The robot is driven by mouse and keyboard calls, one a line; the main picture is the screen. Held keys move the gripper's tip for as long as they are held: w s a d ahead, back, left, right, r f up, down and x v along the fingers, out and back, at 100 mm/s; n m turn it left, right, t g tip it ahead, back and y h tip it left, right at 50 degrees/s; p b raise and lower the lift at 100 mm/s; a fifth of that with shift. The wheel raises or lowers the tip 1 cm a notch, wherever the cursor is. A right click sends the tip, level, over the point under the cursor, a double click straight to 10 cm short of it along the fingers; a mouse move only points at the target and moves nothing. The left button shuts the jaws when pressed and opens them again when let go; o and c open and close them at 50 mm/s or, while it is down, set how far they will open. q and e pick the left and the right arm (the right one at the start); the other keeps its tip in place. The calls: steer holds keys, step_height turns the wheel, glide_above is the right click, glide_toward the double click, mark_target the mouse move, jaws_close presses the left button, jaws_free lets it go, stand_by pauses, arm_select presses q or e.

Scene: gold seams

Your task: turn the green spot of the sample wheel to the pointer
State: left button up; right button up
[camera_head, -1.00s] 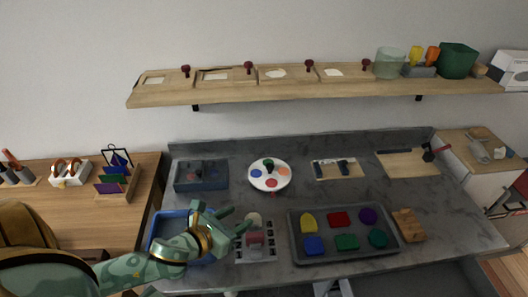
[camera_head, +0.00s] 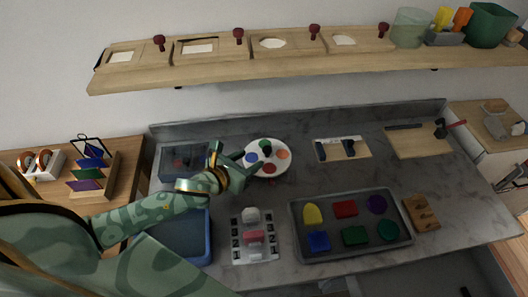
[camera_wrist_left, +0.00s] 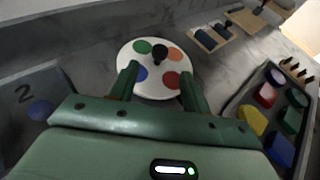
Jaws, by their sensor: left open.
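The sample wheel (camera_head: 280,168) is a white disc on the grey counter with green, orange, red and blue spots and a black knob near its middle. It also shows in the left wrist view (camera_wrist_left: 155,93). The green spot (camera_wrist_left: 142,47) lies on the wheel's far side, left of the knob (camera_wrist_left: 159,53) in the wrist view. My left gripper (camera_head: 240,162) is open, at the wheel's near left edge, its fingers pointing toward the wheel. I cannot tell whether they touch it. I cannot make out the pointer. My right gripper is not in view.
A dark box (camera_head: 175,162) stands left of the wheel, a blue tray (camera_head: 207,232) nearer. A grey tray (camera_head: 300,228) with several coloured pieces lies front right. A small board (camera_head: 342,149) lies right of the wheel. A wooden shelf (camera_head: 250,67) runs above.

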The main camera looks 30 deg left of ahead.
mark_target(265, 151)
arm_select(q)
steer(key=b+x, duration=0.1)
steer(key=x, duration=0.6)
steer(key=shift+b, duration=0.35)
steer(key=shift+w+d+f, duration=0.1)
steer(key=shift+w+f, duration=0.1)
steer(key=shift+w, duration=0.3)
